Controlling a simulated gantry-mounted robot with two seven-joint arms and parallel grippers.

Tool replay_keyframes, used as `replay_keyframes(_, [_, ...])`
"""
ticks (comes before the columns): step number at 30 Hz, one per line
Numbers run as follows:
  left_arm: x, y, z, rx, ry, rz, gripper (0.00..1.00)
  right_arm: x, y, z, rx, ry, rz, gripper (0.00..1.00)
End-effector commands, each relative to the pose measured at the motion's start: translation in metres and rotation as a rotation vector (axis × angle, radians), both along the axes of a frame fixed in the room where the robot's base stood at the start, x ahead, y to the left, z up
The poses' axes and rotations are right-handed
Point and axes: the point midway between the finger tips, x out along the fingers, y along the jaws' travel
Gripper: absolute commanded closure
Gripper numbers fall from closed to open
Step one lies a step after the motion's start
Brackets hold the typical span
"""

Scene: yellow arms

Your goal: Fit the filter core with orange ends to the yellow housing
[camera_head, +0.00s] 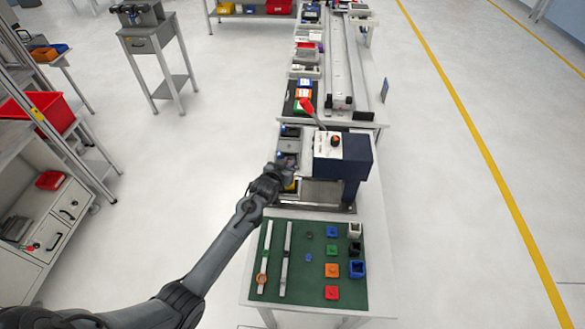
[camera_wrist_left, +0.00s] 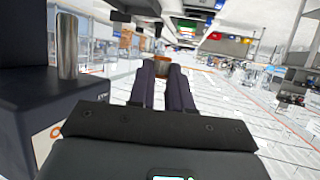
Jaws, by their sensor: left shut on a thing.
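My left gripper (camera_head: 285,172) reaches over the work table just left of the press. In the left wrist view, its two dark fingers (camera_wrist_left: 166,80) are shut on a small orange-brown piece (camera_wrist_left: 162,66), which looks like an end of the filter core. The rest of the core is hidden by the fingers. A small patch of yellow (camera_head: 291,186) shows just below the gripper in the head view, probably the yellow housing; the hand covers most of it, and I cannot tell whether the core touches it. My right gripper is not in view.
The press (camera_head: 357,165) with a red lever (camera_head: 308,107) stands close to the right of my left gripper. A green mat (camera_head: 311,284) in front carries white strips, coloured square pieces and an orange ring (camera_head: 262,279). Grey bins (camera_head: 290,146) lie beyond the gripper.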

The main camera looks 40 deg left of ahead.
Motion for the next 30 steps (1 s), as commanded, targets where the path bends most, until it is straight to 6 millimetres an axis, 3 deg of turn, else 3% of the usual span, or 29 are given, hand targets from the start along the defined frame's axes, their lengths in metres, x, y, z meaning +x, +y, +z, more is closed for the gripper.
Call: replay_keyframes(30, [0.0,-0.001,-0.06,0.0,0.0,-0.001,1.0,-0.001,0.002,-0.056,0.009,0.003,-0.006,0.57])
